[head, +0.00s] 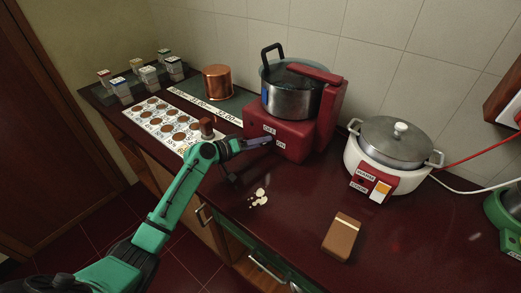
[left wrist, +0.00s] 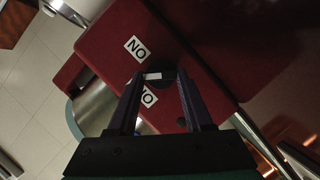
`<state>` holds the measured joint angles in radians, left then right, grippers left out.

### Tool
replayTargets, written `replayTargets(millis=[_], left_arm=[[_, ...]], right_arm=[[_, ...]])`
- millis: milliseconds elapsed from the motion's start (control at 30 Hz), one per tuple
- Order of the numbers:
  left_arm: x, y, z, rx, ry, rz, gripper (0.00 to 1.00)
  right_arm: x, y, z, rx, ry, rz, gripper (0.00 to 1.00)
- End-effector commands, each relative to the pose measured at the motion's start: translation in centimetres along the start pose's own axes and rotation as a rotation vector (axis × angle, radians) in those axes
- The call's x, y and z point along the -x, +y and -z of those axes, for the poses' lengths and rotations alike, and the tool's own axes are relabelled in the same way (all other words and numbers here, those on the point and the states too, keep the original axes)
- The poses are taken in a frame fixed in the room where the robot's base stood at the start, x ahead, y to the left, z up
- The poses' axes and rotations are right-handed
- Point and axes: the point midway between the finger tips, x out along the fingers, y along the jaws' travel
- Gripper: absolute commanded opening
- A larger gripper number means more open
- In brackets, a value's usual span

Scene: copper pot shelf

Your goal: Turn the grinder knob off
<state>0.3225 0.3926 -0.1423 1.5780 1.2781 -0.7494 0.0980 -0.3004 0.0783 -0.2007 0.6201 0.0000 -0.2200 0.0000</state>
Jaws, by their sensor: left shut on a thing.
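The red grinder (head: 293,141) stands on the dark red counter, with a steel pot with a lid (head: 291,90) in it. My left gripper (head: 266,141) reaches that front from the left and hides the knob in the head view. In the left wrist view the dark round knob (left wrist: 165,70) with a white bar sits between the fingertips of my left gripper (left wrist: 158,78), which is shut on it. One label is clear beside the knob; the other is partly covered. My right gripper is not in view.
A white cooker (head: 355,165) with a grey lid stands to the right of the grinder. A brown box (head: 342,237) and pale scraps (head: 259,197) lie on the counter in front.

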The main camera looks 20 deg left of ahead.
Motion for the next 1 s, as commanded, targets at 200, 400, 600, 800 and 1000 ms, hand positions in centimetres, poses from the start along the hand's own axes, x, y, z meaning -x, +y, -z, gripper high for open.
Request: replayTargets(millis=[200,400,600,800,1000], left_arm=[[-0.1,-0.7,-0.3,0.19,0.002,-0.079,0.0],[-0.1,-0.7,-0.3,0.358,0.002,-0.15,0.0],[-0.1,-0.8,-0.3,0.494,0.002,-0.205,0.0],[-0.1,-0.8,-0.2,0.585,0.001,-0.242,0.0],[-0.1,-0.7,-0.2,0.629,0.001,-0.259,0.0]], right_arm=[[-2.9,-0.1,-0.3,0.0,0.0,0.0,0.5],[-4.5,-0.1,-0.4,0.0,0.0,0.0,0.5],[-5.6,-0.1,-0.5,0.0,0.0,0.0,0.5],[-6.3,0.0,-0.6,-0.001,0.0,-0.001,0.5],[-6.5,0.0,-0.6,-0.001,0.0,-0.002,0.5]])
